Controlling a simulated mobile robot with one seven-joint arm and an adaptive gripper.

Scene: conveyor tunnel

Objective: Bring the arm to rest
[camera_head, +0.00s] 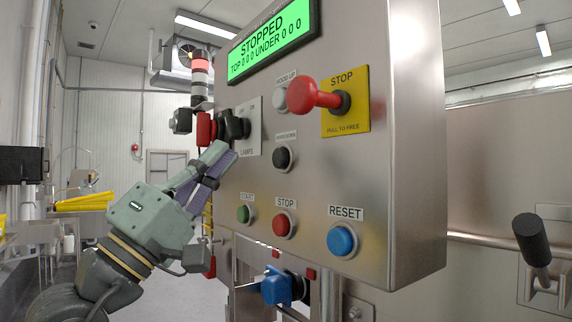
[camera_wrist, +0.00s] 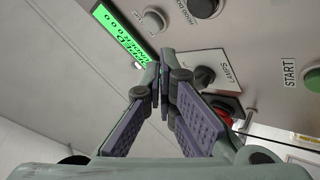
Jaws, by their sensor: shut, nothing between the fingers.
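My gripper (camera_head: 216,158) is shut and empty, raised in front of the left part of a steel control panel (camera_head: 395,150). In the wrist view the fingertips of my gripper (camera_wrist: 161,82) meet near the middle, with the panel beyond them. The black LAMPS knob (camera_head: 234,127) is close above the fingertips in the head view. It shows just right of them in the wrist view (camera_wrist: 205,77). I cannot tell whether the fingers touch the panel.
A red STOP knob (camera_head: 315,95) sticks out from the panel. Green (camera_head: 243,214), red (camera_head: 284,223) and blue RESET (camera_head: 342,239) buttons sit lower. The display (camera_head: 273,40) reads STOPPED. A blue connector (camera_head: 277,287) hangs below. A black-handled lever (camera_head: 532,240) is at the right.

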